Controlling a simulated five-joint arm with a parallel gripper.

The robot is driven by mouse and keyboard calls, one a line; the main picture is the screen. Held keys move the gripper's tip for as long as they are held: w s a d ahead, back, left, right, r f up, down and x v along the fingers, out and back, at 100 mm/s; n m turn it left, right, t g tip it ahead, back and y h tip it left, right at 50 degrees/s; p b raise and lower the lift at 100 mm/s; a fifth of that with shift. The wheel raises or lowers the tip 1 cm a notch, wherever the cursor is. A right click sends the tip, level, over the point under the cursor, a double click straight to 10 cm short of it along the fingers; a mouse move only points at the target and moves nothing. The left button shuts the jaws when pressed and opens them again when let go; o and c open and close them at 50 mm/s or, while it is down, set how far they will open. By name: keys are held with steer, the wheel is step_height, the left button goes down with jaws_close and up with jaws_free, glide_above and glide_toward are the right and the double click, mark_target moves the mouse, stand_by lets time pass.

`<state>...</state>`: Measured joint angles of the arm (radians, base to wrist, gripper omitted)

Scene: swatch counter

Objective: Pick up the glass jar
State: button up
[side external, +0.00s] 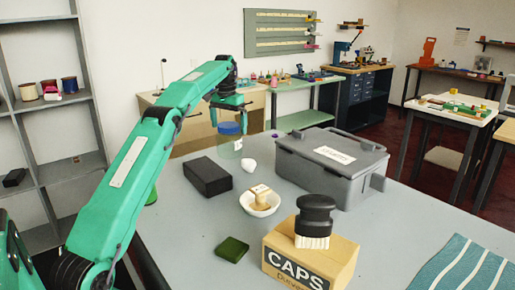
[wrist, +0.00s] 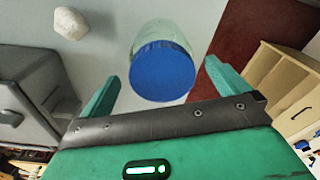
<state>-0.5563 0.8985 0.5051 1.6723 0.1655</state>
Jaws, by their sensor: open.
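The glass jar (side external: 229,143) is clear with a blue lid and stands upright at the far left part of the grey counter. In the wrist view its blue lid (wrist: 163,72) shows between my two fingers, with the clear glass behind it. My gripper (side external: 229,108) is just above the jar, pointing down. In the wrist view my gripper (wrist: 158,92) is open, with one finger on each side of the lid and a gap to each finger. I cannot tell how far the fingertips reach down past the lid.
A black block (side external: 208,177) and a white lump (side external: 249,165) are near the jar. A grey lidded case (side external: 330,170) stands to the right. A white bowl (side external: 260,204) with a wooden piece, a CAPS box (side external: 305,262) bearing a black brush (side external: 315,215), and a green block (side external: 232,249) are nearer.

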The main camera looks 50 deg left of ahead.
mark_target(229, 135)
steer(key=shift+f, duration=0.25)
steer(key=shift+a+f, duration=0.2)
steer(key=shift+f, duration=2.25)
steer(key=shift+r, duration=0.1)
steer(key=c, duration=1.2)
steer(key=shift+r, duration=0.2)
steer(key=shift+r, duration=1.85)
steer(key=d+r, duration=0.7)
steer(key=d, duration=0.4)
steer(key=shift+w+d, duration=0.15)
steer(key=shift+d, duration=0.2)
